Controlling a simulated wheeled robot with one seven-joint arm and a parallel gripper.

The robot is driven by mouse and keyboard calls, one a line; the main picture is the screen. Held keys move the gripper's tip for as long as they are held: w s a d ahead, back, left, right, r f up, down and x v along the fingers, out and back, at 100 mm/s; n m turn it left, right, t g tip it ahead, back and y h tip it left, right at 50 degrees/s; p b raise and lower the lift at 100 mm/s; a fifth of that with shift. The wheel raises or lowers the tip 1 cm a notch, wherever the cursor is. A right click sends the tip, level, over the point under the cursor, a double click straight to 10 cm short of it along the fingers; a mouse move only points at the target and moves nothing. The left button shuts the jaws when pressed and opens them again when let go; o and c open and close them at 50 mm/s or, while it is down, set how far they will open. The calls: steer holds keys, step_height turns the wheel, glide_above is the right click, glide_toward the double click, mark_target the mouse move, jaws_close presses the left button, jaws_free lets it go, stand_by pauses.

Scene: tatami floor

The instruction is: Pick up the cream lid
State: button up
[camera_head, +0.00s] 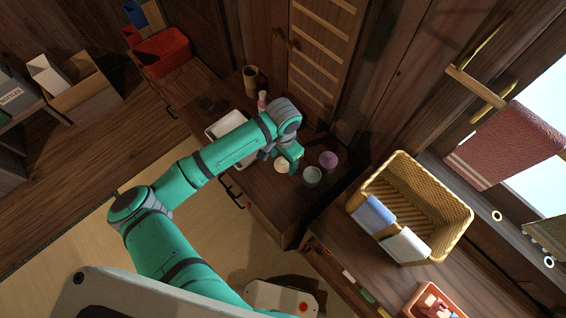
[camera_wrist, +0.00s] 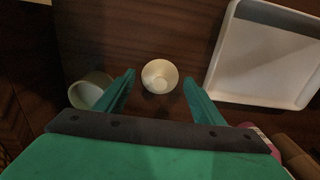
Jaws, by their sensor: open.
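The cream lid (camera_head: 282,166) lies on the dark wooden cabinet top, just below my gripper. In the wrist view my gripper (camera_wrist: 160,84) is open, with one green finger on each side of the lid and a gap on both sides. The fingers appear to touch nothing. The exact height of the fingertips above the lid is hard to tell.
A pale grey-green jar (camera_head: 312,176) stands close to the lid; a purple round item (camera_head: 329,160) is beyond it. A white tray (camera_wrist: 262,88) lies on the other side. A pink bottle (camera_head: 262,101) and brown cup (camera_head: 250,79) stand farther back. A wicker basket (camera_head: 455,205) is at right.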

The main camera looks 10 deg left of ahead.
steer(key=c, duration=1.1)
steer(key=shift+r, duration=0.1)
